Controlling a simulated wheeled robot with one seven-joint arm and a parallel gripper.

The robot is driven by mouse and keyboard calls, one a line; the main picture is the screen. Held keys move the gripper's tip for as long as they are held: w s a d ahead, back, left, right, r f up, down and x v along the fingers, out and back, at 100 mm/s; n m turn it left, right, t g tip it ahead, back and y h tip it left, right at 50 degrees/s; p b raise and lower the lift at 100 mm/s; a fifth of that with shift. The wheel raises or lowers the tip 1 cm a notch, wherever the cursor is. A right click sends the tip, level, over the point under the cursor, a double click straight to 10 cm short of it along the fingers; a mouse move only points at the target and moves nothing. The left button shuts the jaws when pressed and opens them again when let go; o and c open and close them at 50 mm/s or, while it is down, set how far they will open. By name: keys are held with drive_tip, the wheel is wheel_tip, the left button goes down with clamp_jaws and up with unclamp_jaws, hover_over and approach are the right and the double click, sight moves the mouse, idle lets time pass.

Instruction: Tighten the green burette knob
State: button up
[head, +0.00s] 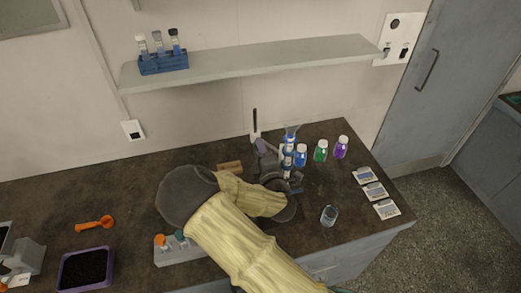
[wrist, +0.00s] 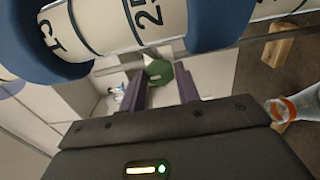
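The green burette knob (wrist: 159,73) shows in the wrist view, just past and between my two purple fingertips. My gripper (wrist: 163,84) is open, with a finger on each side of the knob's line and no clear contact. The burette (wrist: 150,22), a white scale tube with dark numbers and blue bands, crosses the top of the wrist view close to the camera. In the head view the burette (head: 288,145) stands upright on the counter beside my gripper (head: 268,150). The knob is not discernible there.
Blue, green (head: 320,151) and purple (head: 341,147) bottles stand right of the burette. A glass beaker (head: 329,215) and several labelled cards (head: 375,191) are near the right edge. A wooden block (head: 229,168) lies behind my arm. The shelf (head: 250,64) hangs above.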

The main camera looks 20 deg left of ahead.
drive_tip(key=shift+c, duration=0.5)
drive_tip(key=shift+f+b, duration=0.1)
drive_tip(key=shift+b, duration=0.2)
drive_tip(key=shift+m+b, duration=2.5)
drive_tip(key=shift+m, duration=0.4)
drive_tip(key=o, duration=1)
drive_tip(key=shift+w, duration=0.1)
drive_tip(key=shift+c, duration=0.2)
drive_tip(key=shift+s, duration=0.2)
